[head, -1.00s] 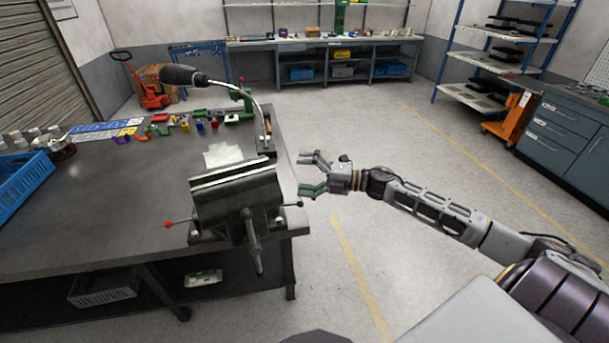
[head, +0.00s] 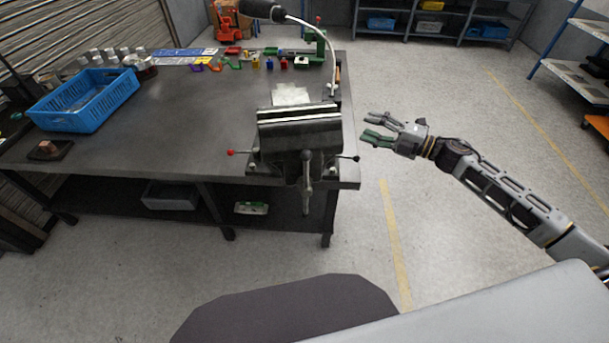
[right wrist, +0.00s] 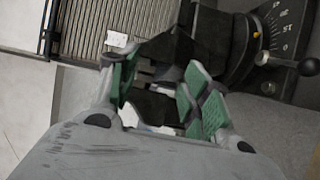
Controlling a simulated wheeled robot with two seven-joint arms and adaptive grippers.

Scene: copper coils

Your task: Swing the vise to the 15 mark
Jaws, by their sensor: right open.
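The dark grey vise (head: 297,130) is bolted at the near right corner of the workbench. Its handle (head: 306,180) hangs down in front. A lever with a red ball (head: 230,152) sticks out left and one with a black ball (head: 356,158) sticks out right. In the right wrist view the vise's round base scale (right wrist: 276,32) shows white marks, an orange pointer and the black ball (right wrist: 309,66). My right gripper (head: 368,127) is open and empty, to the right of the vise and apart from it. Its green-padded fingers also show in the right wrist view (right wrist: 160,92). My left gripper is out of view.
The workbench (head: 190,120) holds a blue crate (head: 85,98), small coloured parts, and a lamp (head: 262,10) with a curved neck behind the vise. A paper sheet (head: 291,94) lies behind the vise. The floor (head: 430,220) right of the bench is clear.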

